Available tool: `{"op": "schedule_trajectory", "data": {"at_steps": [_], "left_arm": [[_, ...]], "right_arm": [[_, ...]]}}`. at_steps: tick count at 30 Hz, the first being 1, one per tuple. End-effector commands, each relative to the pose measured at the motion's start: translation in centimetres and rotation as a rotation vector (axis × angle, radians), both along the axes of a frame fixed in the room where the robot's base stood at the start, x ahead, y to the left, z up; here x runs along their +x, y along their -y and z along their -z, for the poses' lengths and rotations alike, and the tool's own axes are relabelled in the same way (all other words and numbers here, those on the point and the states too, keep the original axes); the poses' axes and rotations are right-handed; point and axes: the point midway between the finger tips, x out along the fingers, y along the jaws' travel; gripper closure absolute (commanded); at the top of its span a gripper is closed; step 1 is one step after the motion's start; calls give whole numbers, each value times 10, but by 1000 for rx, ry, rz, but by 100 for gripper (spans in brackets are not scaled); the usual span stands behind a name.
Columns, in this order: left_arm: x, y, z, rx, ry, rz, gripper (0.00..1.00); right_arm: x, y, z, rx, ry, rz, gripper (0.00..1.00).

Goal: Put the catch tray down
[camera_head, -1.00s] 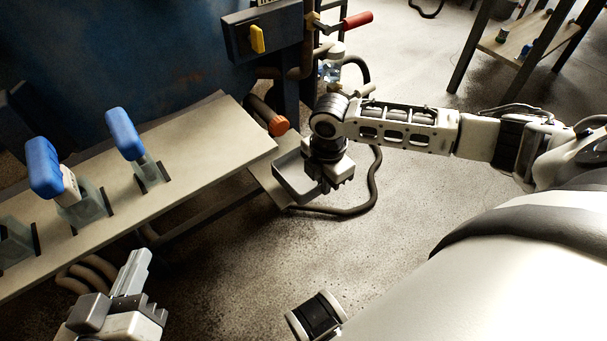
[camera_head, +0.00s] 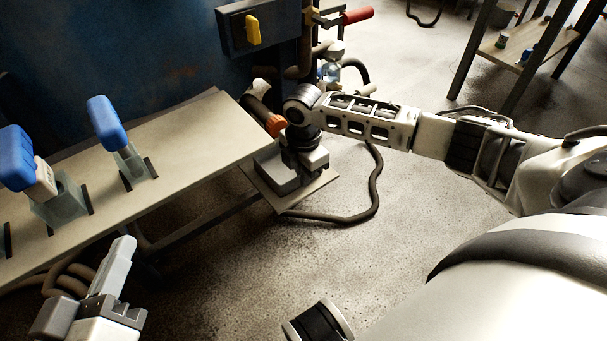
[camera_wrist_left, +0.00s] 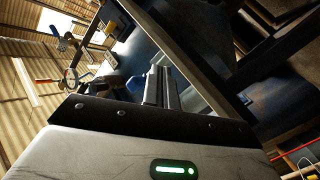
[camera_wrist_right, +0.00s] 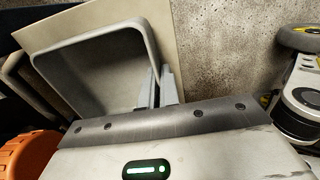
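The catch tray (camera_head: 274,174) is a grey, open-topped rectangular tray. It is at or just above a small flat plate (camera_head: 318,186) beside the bench end; I cannot tell whether it bears its full weight there. My right gripper (camera_wrist_right: 158,88) is shut on the tray's side wall, seen in the right wrist view with the empty tray inside (camera_wrist_right: 95,75). In the head view the right gripper's fingers are hidden by its own wrist. My left gripper (camera_head: 115,262) is empty with its fingers together, near the bench's front edge at lower left.
An orange cap (camera_head: 276,125) on a pipe is close to my right wrist. A bench (camera_head: 175,150) holds blue-handled tools (camera_head: 106,122). A dark hose (camera_head: 372,190) curves over the floor. A red-handled lever (camera_head: 357,15) is above. The floor in front is clear.

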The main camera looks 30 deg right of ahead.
Motion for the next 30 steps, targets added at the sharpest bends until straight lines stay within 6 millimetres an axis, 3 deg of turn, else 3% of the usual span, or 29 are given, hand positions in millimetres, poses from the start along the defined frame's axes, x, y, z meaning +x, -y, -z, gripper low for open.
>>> {"op": "schedule_trajectory", "data": {"at_steps": [2, 5, 6, 16, 20, 23, 30], "left_arm": [[0, 0, 0, 2, -1, 0, 100], [0, 0, 0, 3, -1, -1, 100], [0, 0, 0, 3, -1, -1, 100], [0, 0, -1, 4, 0, -1, 100], [1, -2, -9, 32, 7, -7, 100], [-1, -4, 4, 99, -26, -10, 100], [-2, -9, 11, 215, -40, -20, 100]], "right_arm": [[0, 0, 1, 1, 1, 0, 100], [0, 0, 2, 0, 0, 0, 77], [0, 0, 2, 0, 0, 0, 75], [0, 0, -3, -1, 1, 0, 75], [1, 0, -23, 0, 3, 0, 75], [1, 0, -45, 0, 3, 0, 75], [0, 0, -95, 0, 2, 0, 75]]}}
